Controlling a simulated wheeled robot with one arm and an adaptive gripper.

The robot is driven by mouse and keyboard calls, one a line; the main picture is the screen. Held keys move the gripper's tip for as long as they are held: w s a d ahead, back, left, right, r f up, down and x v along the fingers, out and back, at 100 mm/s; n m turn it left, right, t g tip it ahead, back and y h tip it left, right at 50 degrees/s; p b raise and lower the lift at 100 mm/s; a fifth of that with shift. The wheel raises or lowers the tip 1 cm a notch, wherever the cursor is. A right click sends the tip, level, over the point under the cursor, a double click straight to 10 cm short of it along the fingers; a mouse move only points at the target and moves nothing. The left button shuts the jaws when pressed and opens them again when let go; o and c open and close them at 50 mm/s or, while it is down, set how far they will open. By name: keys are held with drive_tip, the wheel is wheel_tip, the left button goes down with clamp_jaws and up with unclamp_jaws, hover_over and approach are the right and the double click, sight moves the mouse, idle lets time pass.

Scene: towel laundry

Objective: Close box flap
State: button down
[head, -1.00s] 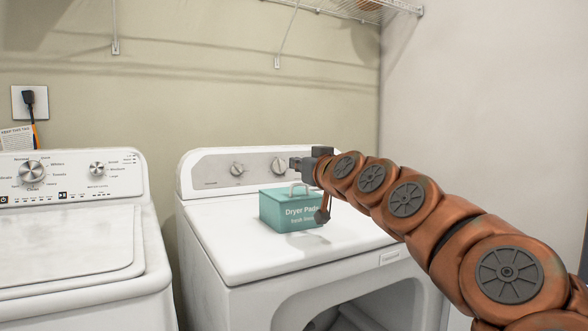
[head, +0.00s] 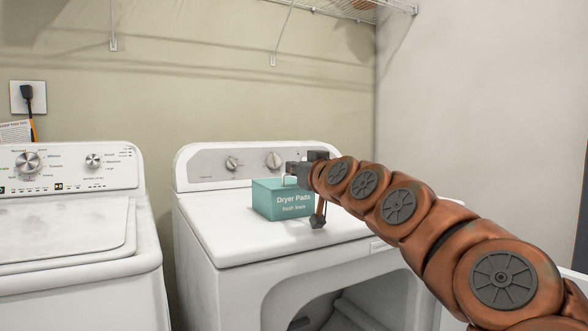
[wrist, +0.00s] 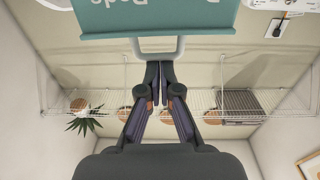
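The teal box (head: 283,203) labelled "Dryer Pads" sits on top of the white dryer (head: 230,235). A light grey handle (head: 290,181) stands at its top; the box's top and its flap are hard to make out behind my arm. In the wrist view the box face (wrist: 150,18) fills the upper part, upside down, with the handle (wrist: 137,47) below it. My gripper (wrist: 160,64) has its two fingers together, tips right at the handle's bar. Whether they touch it I cannot tell. In the head view my gripper (head: 291,168) is just above the box.
A white washer (head: 70,235) stands at left, with a gap before the dryer. The dryer's front opening (head: 360,310) is open below. A wire shelf (head: 350,8) is high on the wall. The dryer top left of the box is clear.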

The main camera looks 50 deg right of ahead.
wheel_tip(320, 180, up, 10)
idle(1.0)
